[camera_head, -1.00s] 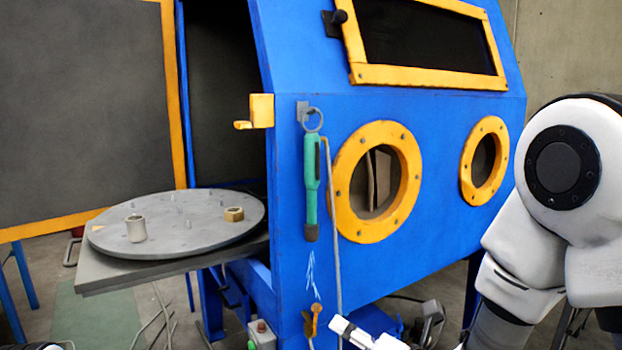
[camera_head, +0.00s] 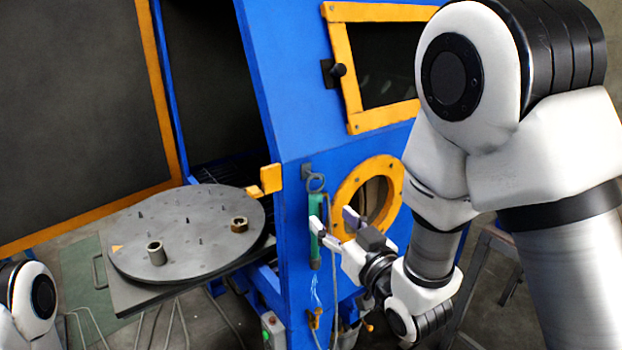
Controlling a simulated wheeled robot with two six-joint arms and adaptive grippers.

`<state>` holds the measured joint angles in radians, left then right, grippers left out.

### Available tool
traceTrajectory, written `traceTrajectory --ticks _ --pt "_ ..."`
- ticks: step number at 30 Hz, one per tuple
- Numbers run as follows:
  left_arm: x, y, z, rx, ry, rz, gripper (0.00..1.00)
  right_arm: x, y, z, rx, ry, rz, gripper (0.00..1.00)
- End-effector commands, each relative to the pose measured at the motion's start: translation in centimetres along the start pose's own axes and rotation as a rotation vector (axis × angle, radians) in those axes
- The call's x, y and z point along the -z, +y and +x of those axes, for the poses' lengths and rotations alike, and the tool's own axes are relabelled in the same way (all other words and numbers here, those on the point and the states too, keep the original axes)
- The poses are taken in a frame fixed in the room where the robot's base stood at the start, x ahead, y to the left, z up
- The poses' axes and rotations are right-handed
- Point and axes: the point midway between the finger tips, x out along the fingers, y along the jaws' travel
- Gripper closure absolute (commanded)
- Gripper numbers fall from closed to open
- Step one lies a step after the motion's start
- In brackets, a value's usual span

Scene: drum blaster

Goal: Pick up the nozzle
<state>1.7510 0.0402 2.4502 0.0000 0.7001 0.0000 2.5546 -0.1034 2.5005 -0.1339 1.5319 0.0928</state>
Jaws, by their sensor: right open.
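A teal-green handle with a dark lower end, which looks like the nozzle (camera_head: 315,211), hangs upright from a ring and hook on the front corner of the blue cabinet. A thin grey hose runs down beside it. My right gripper (camera_head: 333,221) is open in front of the cabinet. In the picture its left finger overlaps the handle and its other finger is to the right, near the round yellow port. I cannot tell whether it touches the handle. Part of my left arm shows at lower left; its gripper is not in view.
The blue cabinet (camera_head: 290,70) has a yellow-framed window and a yellow-rimmed port (camera_head: 347,190). A round grey turntable (camera_head: 190,263) with small pegs, a grey cylinder (camera_head: 156,253) and a brass nut (camera_head: 239,225) stands at the open door, left of the handle.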

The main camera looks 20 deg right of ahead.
Motion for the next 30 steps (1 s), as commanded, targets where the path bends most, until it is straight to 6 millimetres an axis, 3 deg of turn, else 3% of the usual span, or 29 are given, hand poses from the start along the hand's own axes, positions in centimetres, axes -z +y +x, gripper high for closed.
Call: traceTrajectory --ticks 8,15,22,23,27,28,30 --pt "-0.1 0.0 -1.2 0.0 -0.002 0.0 0.6 0.1 0.0 3.3 0.001 0.0 -0.001 0.42" --pt "0.0 0.0 -3.0 0.0 -0.001 0.0 0.6 0.0 0.1 7.3 0.001 0.0 -0.001 0.42" --pt "0.0 0.0 -2.8 0.0 -0.001 0.0 0.6 -0.2 0.1 7.8 0.0 -0.001 -0.001 0.42" --pt "0.0 0.0 -2.8 0.0 -0.001 0.0 0.6 -0.2 0.1 7.8 0.001 -0.001 -0.001 0.46" --pt "0.0 0.0 -2.8 0.0 -0.001 0.0 0.6 -0.2 0.2 7.8 0.0 -0.001 -0.001 0.95" --pt "0.0 0.0 -2.8 0.0 -0.001 0.0 0.6 -0.2 0.2 7.8 0.0 -0.001 -0.001 1.0" --pt "0.0 0.0 -2.8 0.0 -0.001 0.0 0.6 -0.2 0.2 7.8 0.0 -0.001 -0.001 1.0"
